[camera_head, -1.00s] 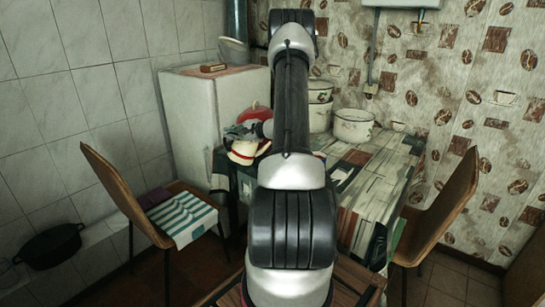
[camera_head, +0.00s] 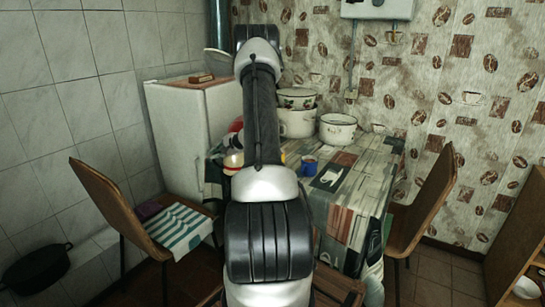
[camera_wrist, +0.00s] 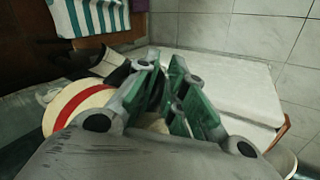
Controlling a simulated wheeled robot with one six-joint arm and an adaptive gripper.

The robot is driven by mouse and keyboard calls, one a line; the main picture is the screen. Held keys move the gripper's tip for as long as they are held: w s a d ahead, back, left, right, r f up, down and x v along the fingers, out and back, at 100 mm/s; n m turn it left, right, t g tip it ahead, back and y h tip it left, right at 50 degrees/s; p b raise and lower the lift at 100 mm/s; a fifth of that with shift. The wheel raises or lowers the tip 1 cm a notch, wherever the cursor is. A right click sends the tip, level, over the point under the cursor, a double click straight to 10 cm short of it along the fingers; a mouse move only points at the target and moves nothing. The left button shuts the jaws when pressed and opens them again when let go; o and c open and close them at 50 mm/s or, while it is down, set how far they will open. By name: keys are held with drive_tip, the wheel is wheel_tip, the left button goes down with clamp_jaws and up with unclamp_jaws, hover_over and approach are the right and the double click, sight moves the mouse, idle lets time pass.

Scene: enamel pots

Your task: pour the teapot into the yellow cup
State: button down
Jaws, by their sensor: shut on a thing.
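A cream vessel with a red band, which looks like the teapot (camera_head: 233,160), shows left of my arm at the table's left end, partly hidden by the arm. In the wrist view its cream body and red band (camera_wrist: 78,112) fill the left side, close against my gripper (camera_wrist: 165,78). My gripper's green-padded fingers are closed in on it; the exact grip point is hidden. A small yellow patch, probably the yellow cup (camera_head: 283,157), shows just right of my arm on the table. Most of it is hidden behind the arm.
A blue cup (camera_head: 309,166) stands on the table (camera_head: 345,190), right of the yellow patch. White enamel pots (camera_head: 338,129) stand at the back. A white fridge (camera_head: 185,135) is left of the table. Wooden chairs (camera_head: 108,205) flank it. The table's right front is clear.

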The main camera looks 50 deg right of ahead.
drive_tip(key=shift+w+a+r, duration=0.15)
drive_tip(key=shift+r, duration=2.3)
drive_tip(key=s+a+r, duration=0.1)
drive_tip(key=a+r, duration=0.1)
drive_tip(key=a, duration=1)
drive_tip(key=s+a+r+n+y, duration=0.1)
drive_tip(key=a+r, duration=0.2)
drive_tip(key=a, duration=1)
drive_tip(key=s+a+r, duration=0.1)
drive_tip(key=a+r, duration=0.1)
drive_tip(key=a, duration=1.1)
drive_tip(key=shift+s+a+r+n, duration=0.15)
drive_tip(key=shift+a+r+n, duration=0.15)
drive_tip(key=shift+n, duration=0.1)
drive_tip(key=shift+d, duration=0.1)
